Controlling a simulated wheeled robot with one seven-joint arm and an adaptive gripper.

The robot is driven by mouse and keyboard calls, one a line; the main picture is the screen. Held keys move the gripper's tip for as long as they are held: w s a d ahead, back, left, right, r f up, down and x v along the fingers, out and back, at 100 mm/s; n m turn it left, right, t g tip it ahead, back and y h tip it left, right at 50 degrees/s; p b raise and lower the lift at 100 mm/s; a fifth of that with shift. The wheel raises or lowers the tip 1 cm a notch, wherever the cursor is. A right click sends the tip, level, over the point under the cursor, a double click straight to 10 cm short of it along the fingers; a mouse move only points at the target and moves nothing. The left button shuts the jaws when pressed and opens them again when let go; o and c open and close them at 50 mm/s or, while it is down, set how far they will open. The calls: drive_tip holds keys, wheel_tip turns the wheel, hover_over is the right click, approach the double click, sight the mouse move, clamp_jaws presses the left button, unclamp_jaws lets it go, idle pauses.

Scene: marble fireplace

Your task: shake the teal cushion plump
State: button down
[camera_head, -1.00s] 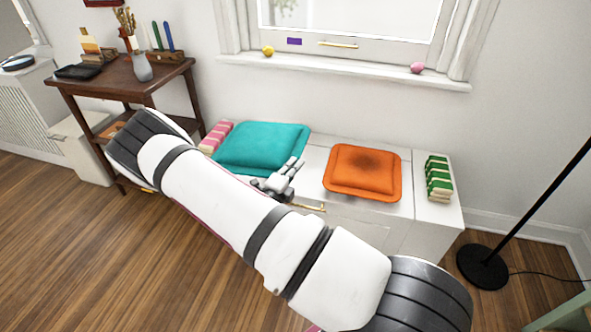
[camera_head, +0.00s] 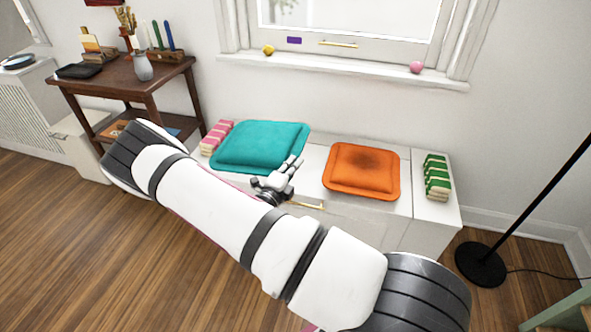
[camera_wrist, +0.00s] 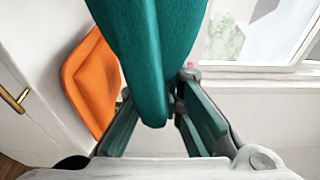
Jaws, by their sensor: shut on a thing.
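The teal cushion (camera_head: 260,146) is at the left part of the white bench in the head view, tilted a little, its right edge at my gripper (camera_head: 287,176). In the wrist view the teal cushion (camera_wrist: 155,50) fills the top middle, and its edge comes down between the fingers of my gripper (camera_wrist: 158,118). The gripper is shut on that edge. My arm hides the front of the bench, and I cannot tell whether the cushion's underside touches the bench.
An orange cushion (camera_head: 362,171) lies right of the gripper on the white bench (camera_head: 428,212). Pink-and-white stacked items (camera_head: 216,137) stand at the left, green-and-white ones (camera_head: 437,177) at the right. A brass handle (camera_head: 307,205) is on the bench front. The window sill (camera_head: 340,71) is behind.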

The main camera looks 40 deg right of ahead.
wheel_tip(320, 180, down, 7)
drive_tip(key=b, duration=0.4)
wheel_tip(320, 180, up, 7)
drive_tip(key=p, duration=0.5)
wheel_tip(320, 180, down, 7)
drive_tip(key=b, duration=0.4)
drive_tip(key=shift+w, duration=0.1)
